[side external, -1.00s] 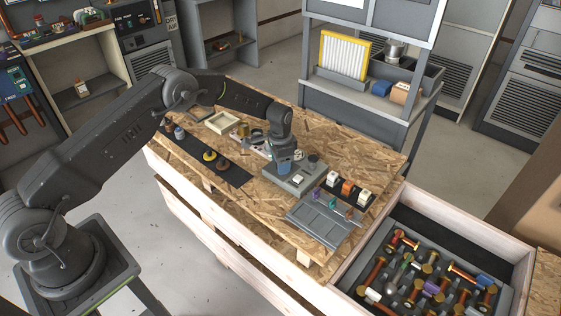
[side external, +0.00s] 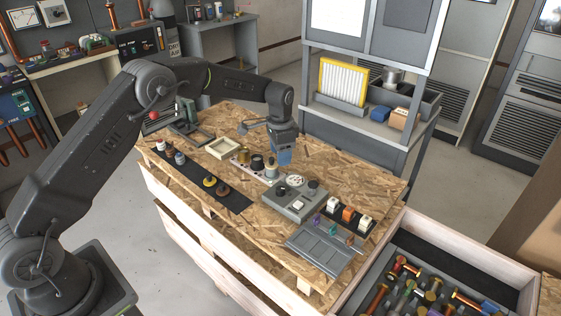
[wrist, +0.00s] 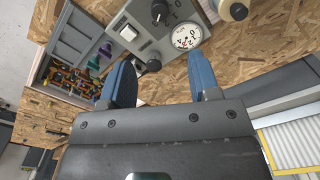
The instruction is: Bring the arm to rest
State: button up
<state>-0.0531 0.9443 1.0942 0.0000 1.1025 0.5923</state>
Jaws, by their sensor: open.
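My gripper (side external: 283,158) hangs above the wooden crate top (side external: 330,170), behind the grey control box. In the wrist view its two blue fingers (wrist: 161,85) stand apart with nothing between them. The grey control box (side external: 292,208) carries a round dial (wrist: 187,36), dark knobs and a white switch (wrist: 127,32). My gripper is apart from the box and touches nothing that I can see.
A grey divided tray (side external: 318,250) and a row of small coloured parts (side external: 347,215) lie in front of the box. A bin of spools (side external: 420,285) is at the lower right. A cream tray (side external: 222,147) sits at left. A shelf rack (side external: 365,120) stands behind.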

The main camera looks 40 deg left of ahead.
jog(key=shift+r, duration=0.15)
jog(key=s+d+r+n+t, duration=0.1)
jog(key=s+r, duration=0.6)
jog(key=r, duration=0.3)
jog(key=s+d+r+n+t, duration=0.1)
jog(key=s+r+n+t, duration=0.1)
jog(key=s+r, duration=0.65)
jog(key=s+d+r+n+t, duration=0.1)
jog(key=s+n+t, duration=0.1)
jog(key=s, duration=1.9)
jog(key=shift+s+n+t, duration=0.3)
jog(key=shift+s+n, duration=0.1)
jog(key=shift+n, duration=0.2)
